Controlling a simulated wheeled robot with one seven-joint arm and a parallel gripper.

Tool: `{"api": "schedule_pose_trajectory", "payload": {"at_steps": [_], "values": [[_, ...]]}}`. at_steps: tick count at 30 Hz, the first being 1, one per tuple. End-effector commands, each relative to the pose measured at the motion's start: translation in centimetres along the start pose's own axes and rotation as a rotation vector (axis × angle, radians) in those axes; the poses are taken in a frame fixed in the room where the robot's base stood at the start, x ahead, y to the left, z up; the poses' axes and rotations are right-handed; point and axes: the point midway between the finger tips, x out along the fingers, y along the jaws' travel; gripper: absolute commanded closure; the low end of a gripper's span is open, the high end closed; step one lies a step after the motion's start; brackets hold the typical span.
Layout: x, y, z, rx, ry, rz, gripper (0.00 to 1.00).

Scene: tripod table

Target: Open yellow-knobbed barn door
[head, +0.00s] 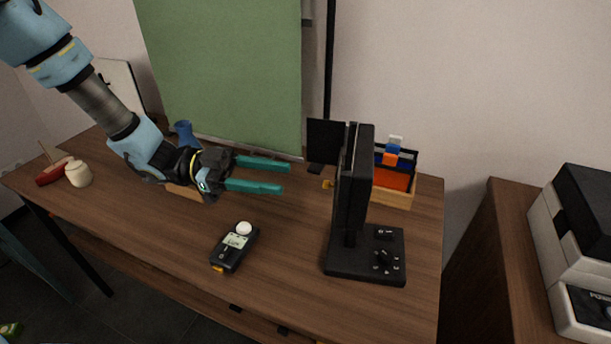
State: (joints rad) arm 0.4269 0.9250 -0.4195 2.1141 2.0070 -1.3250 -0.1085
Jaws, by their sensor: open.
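A black panel light (360,185) stands upright on a black base with dials, seen nearly edge-on. A black flap (325,137) sticks out to the left from its upper part. A small yellow knob (327,184) shows at the left side of the light, lower down. The door that bears this knob is edge-on or hidden, so its angle cannot be told. My gripper (286,177) is open and empty, its two teal fingers pointing right. The fingertips are left of the knob in the picture, apart from it.
A light meter (235,246) lies on the wooden table (290,285) in front of my gripper. A wooden box (398,197) with coloured items stands behind the light. A green backdrop (225,75) hangs behind.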

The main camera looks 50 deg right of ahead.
Motion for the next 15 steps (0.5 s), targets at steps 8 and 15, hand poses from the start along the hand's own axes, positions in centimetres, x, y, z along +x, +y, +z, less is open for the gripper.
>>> {"api": "schedule_pose_trajectory", "payload": {"at_steps": [8,15], "values": [[5.0,0.1,-0.2,-0.002,0.001,0.002,0.50],[7.0,0.0,-0.1,-0.001,-0.001,-0.001,0.50]]}}
